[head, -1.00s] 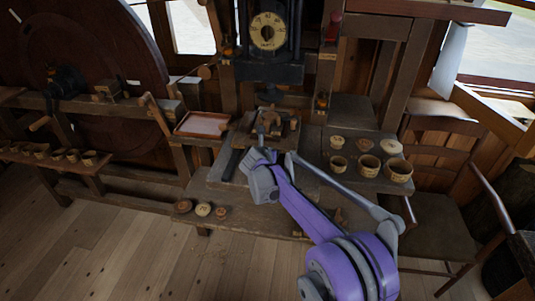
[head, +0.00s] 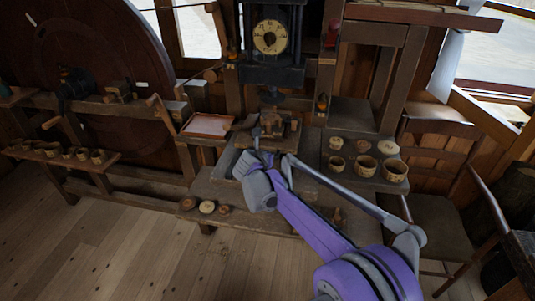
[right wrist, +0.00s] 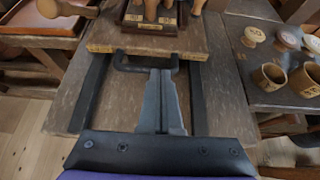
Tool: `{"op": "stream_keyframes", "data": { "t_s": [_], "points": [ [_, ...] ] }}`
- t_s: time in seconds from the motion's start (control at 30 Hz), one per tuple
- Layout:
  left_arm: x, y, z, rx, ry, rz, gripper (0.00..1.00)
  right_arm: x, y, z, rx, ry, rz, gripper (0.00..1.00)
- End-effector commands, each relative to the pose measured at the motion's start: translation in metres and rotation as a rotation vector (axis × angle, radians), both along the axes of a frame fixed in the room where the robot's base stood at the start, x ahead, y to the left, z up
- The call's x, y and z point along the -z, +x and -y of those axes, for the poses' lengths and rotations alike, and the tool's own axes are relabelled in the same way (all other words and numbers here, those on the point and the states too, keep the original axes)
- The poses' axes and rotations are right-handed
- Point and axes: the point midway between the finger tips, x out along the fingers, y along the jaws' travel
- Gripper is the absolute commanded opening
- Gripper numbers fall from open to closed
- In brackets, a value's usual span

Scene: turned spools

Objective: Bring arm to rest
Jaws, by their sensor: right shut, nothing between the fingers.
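My right arm comes in from the lower right in the head view. Its gripper (head: 257,155) is over the workbench (head: 228,193), just in front of a small wooden fixture (head: 272,124). In the right wrist view the fingers (right wrist: 162,95) are together with nothing between them, above the dark rails in front of a wooden board (right wrist: 150,42). The board carries the fixture, which has rounded wooden handles. I cannot tell how high the fingertips are above the bench. My left gripper is not in view.
Several cups and lidded pieces (head: 365,166) stand on the bench's right side. Small round pieces (head: 207,207) lie on its front left edge. A shallow tray (head: 207,125) is behind left. A chair (head: 440,225) stands at right. The floor (head: 120,240) at front left is clear.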

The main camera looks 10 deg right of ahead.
Motion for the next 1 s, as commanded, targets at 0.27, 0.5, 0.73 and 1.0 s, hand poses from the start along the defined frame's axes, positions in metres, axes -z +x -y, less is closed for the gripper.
{"op": "stream_keyframes", "data": {
  "t_s": [0.27,0.5,0.73,1.0],
  "points": [
    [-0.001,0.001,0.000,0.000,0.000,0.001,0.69,-0.006,-0.013,0.006,0.040,0.058,0.004,0.00],
    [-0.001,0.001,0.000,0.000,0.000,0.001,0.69,-0.017,-0.103,0.057,0.406,0.547,0.042,0.00],
    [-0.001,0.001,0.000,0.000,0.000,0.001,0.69,-0.003,-0.227,0.093,0.917,1.118,0.110,0.00],
    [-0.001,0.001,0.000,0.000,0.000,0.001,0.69,0.044,-0.372,0.102,1.582,1.686,0.223,0.00]
  ]
}}
